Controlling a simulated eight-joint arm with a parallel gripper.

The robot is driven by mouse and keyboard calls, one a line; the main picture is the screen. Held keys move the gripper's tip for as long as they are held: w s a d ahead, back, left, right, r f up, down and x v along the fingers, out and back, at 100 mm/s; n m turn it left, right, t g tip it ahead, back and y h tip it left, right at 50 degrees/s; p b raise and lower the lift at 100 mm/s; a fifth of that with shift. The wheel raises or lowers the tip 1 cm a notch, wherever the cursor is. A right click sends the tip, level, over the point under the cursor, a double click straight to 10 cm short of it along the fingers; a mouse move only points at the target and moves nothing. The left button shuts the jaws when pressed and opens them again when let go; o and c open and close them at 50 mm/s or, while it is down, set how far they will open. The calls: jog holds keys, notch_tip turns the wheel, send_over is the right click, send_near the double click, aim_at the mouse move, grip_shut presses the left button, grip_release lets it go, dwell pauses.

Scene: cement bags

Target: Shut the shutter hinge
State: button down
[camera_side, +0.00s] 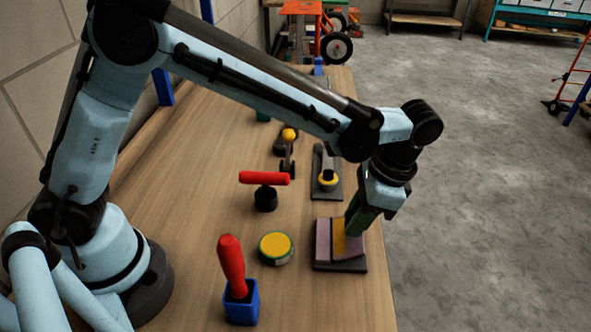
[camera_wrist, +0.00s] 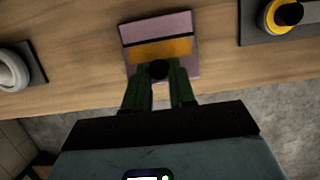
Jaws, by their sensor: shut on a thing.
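The shutter hinge stands near the table's right edge in the side view, with a mauve panel (camera_side: 322,240), an ochre flap (camera_side: 340,238) and a dark base (camera_side: 345,266). The wrist view shows its mauve panel (camera_wrist: 155,28), the ochre flap (camera_wrist: 180,48) and a round black knob (camera_wrist: 158,69). My gripper (camera_side: 353,228) reaches down to the right side of the hinge. In the wrist view its green fingers (camera_wrist: 160,77) are shut on the black knob at the flap's edge. The fingers hide part of the hinge, and the flap's exact angle is unclear.
A yellow-topped round tin (camera_side: 275,247), a red-handled tool in a blue holder (camera_side: 241,300) and a red-handled black piece (camera_side: 265,198) stand left of the hinge. A grey plate with a yellow and black knob (camera_side: 327,180) lies behind it. The table edge is close on the right.

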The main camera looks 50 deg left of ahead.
jog(key=shift+w+d+f+g+y, duration=0.1)
jog(key=shift+w+d+g+y, duration=0.1)
jog(key=shift+g+y, duration=0.1)
jog(key=shift+s, duration=0.1)
dwell(0.5)
jog(key=s+a+t+h, duration=0.1)
jog(key=s+a+r+t+h, duration=0.1)
jog(key=t+h, duration=0.1)
jog(key=shift+s+a+t+h, duration=0.45)
jog(key=shift+t+h, duration=0.35)
jog(key=shift+s+a+t+h, duration=0.4)
jog(key=shift+a+t+h, duration=0.05)
jog(key=shift+t+h, duration=0.35)
jog(key=c, duration=0.9)
grip_release()
jog(key=shift+c, duration=0.2)
